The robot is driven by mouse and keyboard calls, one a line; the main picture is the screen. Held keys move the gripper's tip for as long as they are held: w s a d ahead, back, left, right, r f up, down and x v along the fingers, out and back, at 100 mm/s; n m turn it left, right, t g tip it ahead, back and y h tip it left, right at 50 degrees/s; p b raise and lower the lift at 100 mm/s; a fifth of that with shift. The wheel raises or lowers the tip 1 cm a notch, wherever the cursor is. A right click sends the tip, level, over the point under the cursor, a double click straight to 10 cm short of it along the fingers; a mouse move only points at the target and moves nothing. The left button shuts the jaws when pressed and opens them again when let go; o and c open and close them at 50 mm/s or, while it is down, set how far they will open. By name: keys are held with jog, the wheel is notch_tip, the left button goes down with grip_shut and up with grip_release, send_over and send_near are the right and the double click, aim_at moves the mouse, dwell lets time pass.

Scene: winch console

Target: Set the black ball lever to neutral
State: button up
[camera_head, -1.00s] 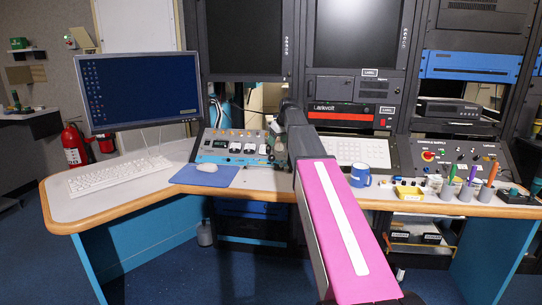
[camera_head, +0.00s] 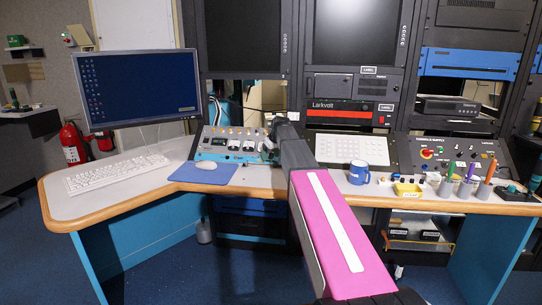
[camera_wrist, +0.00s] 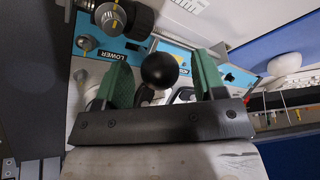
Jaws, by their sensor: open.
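The black ball lever (camera_wrist: 159,70) shows its round knob between the two green fingers of my gripper (camera_wrist: 163,77) in the wrist view. The fingers stand apart on either side of the ball, with visible gaps, so my gripper is open around it. The lever's lower stem is mostly hidden behind the gripper's dark crossbar. A blue plate beside it carries the label LOWER (camera_wrist: 117,55). In the head view, my arm reaches to the right end of the blue-and-grey winch console (camera_head: 228,145) and hides the lever there.
A large knurled knob (camera_wrist: 111,18) and a smaller knob (camera_wrist: 86,43) stand near the fingers. A monitor (camera_head: 140,90), keyboard (camera_head: 115,174) and mouse (camera_head: 206,164) are left on the desk. A blue mug (camera_head: 359,174) and marker holders stand right of my arm.

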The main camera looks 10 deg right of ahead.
jog(key=shift+c, duration=0.4)
grip_shut()
jog(key=a, duration=0.1)
jog(key=w+a, duration=0.1)
jog(key=a, duration=0.1)
jog(key=shift+o, duration=0.4)
grip_release()
jog(key=shift+r, duration=0.1)
jog(key=v, duration=1)
jog(key=shift+r, duration=0.3)
jog(key=shift+s, duration=0.1)
